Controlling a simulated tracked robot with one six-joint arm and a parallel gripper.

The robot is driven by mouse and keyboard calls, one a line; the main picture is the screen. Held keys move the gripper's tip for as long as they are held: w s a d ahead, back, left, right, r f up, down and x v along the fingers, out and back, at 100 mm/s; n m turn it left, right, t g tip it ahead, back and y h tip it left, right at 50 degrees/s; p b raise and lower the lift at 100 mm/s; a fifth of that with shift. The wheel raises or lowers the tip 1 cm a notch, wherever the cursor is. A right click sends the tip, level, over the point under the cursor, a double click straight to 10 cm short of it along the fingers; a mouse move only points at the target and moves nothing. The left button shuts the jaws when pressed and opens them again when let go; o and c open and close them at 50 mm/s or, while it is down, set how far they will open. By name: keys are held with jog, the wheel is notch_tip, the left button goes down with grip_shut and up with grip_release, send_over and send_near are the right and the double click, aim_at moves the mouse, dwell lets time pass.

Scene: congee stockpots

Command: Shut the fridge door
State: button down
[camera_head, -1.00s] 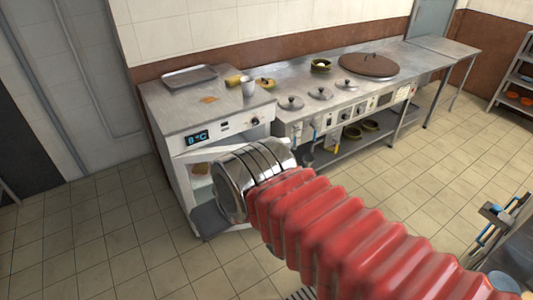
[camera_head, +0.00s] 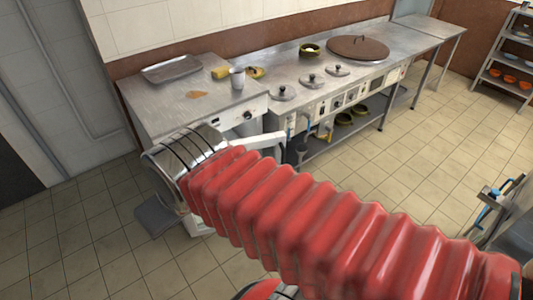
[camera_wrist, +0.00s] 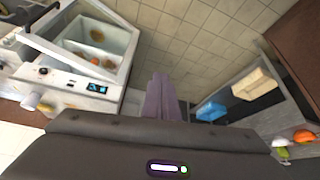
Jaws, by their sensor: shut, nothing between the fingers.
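The white fridge (camera_wrist: 72,83) sits under the left end of the counter. In the wrist view it appears upside down at the upper left, with its display lit and its interior (camera_wrist: 112,43) exposed, showing several orange-brown food items. The fridge door (camera_head: 262,142) stands open; its white edge sticks out past the fridge front in the head view, and a pale bar of it (camera_wrist: 70,55) crosses the wrist view. My gripper (camera_wrist: 163,80) is shut and empty, pointing at floor tiles to the right of the fridge in the wrist view. My arm hides most of the fridge front in the head view.
The steel counter (camera_head: 190,112) holds a tray (camera_head: 180,71), a cup (camera_head: 237,80), lids and a large brown lid (camera_head: 357,48). A shelf rack (camera_head: 505,60) stands far right. Tiled floor (camera_head: 400,150) in front of the counter is clear.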

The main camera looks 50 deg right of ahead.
jog(key=shift+w, duration=0.1)
jog(key=w+d+f+n+t+h, duration=0.3)
jog(key=w+d, duration=1.2)
jog(key=w, duration=0.4)
jog(key=w+d+f+n+t+h, duration=0.15)
jog(key=w+d+f, duration=0.25)
jog(key=d+f, duration=0.5)
jog(key=w+d+f+n+t+h, duration=0.1)
jog(key=w+d+f+n, duration=0.4)
jog(key=d, duration=0.9)
jog(key=s+d+f+t+h, duration=0.15)
jog(key=s+d+f, duration=0.25)
jog(key=d+f, duration=0.4)
jog(key=s+d+f+n+t+h, duration=0.2)
jog(key=s+d+f, duration=0.1)
jog(key=s+f, duration=1)
notch_tip(320, 180, down, 2)
jog(key=shift+s+f+h, duration=0.1)
jog(key=shift+s+h, duration=0.2)
jog(key=shift+h, duration=0.1)
